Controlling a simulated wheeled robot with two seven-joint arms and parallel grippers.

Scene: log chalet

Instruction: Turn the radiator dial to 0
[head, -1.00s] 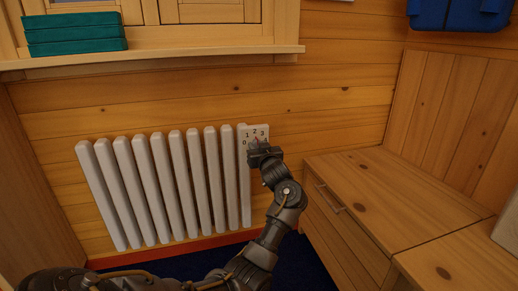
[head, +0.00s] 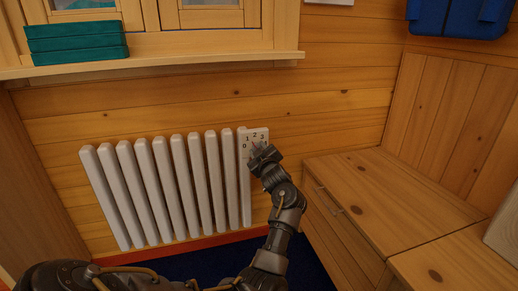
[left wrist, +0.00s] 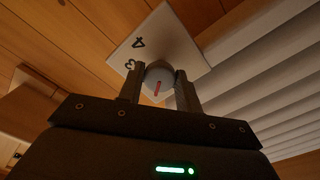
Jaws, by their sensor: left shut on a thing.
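The radiator dial (left wrist: 158,76) is a round grey-white knob with a red mark. It sits on a white plate (head: 253,133) at the right end of the white radiator (head: 175,185). In the head view 0, 1, 2 and 3 can be read on the plate; in the left wrist view 3 and 4 show. My left gripper (head: 264,156) is in front of the plate and hides most of the dial. In the left wrist view its two fingers (left wrist: 158,88) are shut on the dial, one on each side. I cannot tell which number the mark points to. My right gripper is not in view.
A wooden sill (head: 150,61) with green boxes (head: 78,42) runs above the radiator. A wooden bench (head: 390,190) with a drawer handle stands close to the right of my left arm. A blue bag (head: 458,17) hangs at the upper right.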

